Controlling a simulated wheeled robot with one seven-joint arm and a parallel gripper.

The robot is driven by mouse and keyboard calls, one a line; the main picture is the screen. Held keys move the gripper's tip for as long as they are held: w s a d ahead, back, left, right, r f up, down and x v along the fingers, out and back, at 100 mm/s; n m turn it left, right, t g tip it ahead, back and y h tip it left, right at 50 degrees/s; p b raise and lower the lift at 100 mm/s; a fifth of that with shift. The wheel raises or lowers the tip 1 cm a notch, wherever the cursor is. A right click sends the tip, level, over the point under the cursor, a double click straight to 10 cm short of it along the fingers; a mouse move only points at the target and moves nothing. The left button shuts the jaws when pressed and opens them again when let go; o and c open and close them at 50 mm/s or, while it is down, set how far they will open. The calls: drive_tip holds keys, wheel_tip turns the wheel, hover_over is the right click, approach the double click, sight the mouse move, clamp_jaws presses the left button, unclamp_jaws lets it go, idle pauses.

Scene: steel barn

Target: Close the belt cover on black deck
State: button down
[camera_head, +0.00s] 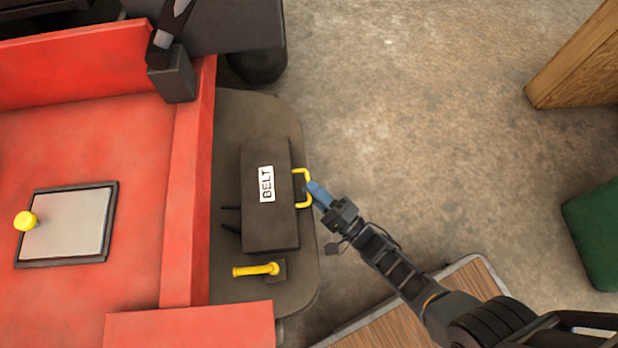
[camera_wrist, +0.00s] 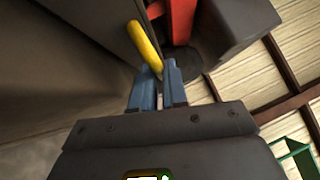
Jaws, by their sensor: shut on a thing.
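The belt cover (camera_head: 270,225) is a dark grey slab with a white label reading "BELT". It is over the black deck (camera_head: 235,125) beside the red machine body. Its yellow handle (camera_head: 307,173) sticks out from its right edge. My gripper (camera_head: 314,188), with blue fingers, reaches in from the lower right and is shut on this handle. In the wrist view the yellow handle (camera_wrist: 143,45) runs down between the blue fingers of my gripper (camera_wrist: 159,78). From above I cannot tell how far the cover is tilted.
A yellow lever (camera_head: 255,270) sits on the deck just below the cover. A grey panel (camera_head: 65,235) with a yellow knob (camera_head: 25,221) lies on the red body (camera_head: 130,270). A wooden box (camera_head: 580,65) and a green object (camera_head: 598,235) stand at the right. Concrete floor between is clear.

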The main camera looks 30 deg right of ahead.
drive_tip(key=shift+w+a+n+y, duration=0.25)
drive_tip(key=shift+a+n+y, duration=0.15)
drive_tip(key=shift+a+y, duration=0.25)
drive_tip(key=shift+a, duration=0.1)
drive_tip(key=c, duration=1.4)
unclamp_jaws()
drive_tip(key=shift+c, duration=0.2)
drive_tip(key=shift+h, duration=0.25)
drive_tip(key=shift+s+f, duration=0.1)
drive_tip(key=shift+s, duration=0.05)
drive_tip(key=shift+s+d, duration=0.15)
drive_tip(key=shift+d, duration=0.05)
drive_tip(key=v, duration=0.7)
drive_tip(key=shift+s, duration=0.2)
